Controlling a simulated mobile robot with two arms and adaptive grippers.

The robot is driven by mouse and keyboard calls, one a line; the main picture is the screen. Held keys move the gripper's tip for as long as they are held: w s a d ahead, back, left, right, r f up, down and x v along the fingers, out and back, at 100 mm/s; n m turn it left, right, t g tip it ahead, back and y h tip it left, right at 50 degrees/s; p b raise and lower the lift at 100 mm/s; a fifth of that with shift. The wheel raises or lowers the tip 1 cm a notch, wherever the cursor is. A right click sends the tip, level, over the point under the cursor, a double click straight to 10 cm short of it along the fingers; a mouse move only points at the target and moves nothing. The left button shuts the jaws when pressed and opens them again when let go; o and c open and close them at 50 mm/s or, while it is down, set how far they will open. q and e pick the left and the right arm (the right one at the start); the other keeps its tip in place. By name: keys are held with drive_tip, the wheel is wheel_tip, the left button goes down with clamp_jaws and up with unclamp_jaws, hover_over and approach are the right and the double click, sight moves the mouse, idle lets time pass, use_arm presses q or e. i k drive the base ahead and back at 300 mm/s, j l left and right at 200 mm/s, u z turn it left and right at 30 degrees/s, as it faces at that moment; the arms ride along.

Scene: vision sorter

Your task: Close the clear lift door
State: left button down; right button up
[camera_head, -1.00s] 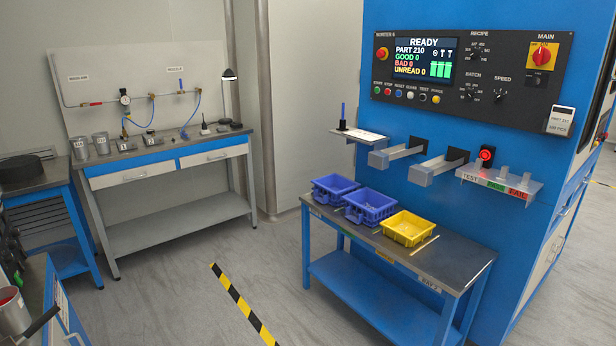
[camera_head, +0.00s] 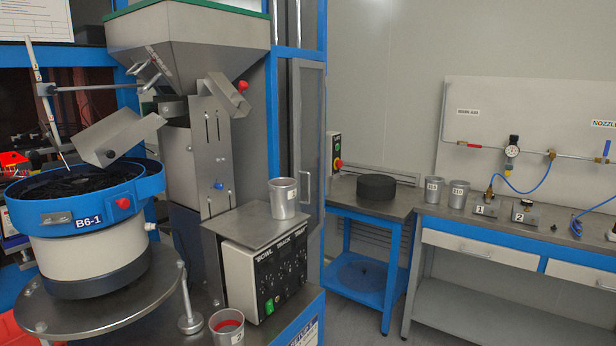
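A tall clear panel in a grey frame (camera_head: 321,130), which looks like the lift door, stands upright beside the blue frame posts right of the hopper. A slim vertical handle (camera_head: 307,186) shows on it. The panel appears turned at an angle to the blue posts; I cannot tell for sure how far it stands open. Its lower part is partly hidden behind the control box and cup. Neither of my grippers is in view.
A bowl feeder (camera_head: 85,215) and a steel hopper (camera_head: 187,45) fill the left. A control box (camera_head: 265,275) carries a metal cup (camera_head: 283,198). A blue side table (camera_head: 340,196) holds a black round block (camera_head: 376,187). A workbench (camera_head: 470,222) stands at right.

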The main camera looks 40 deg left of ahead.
sight(298, 63)
drive_tip(key=i+u, duration=0.5)
drive_tip(key=i+l+u, duration=0.3)
drive_tip(key=i+u, duration=0.2)
drive_tip(key=i+l+u, duration=1)
drive_tip(key=l, duration=0.1)
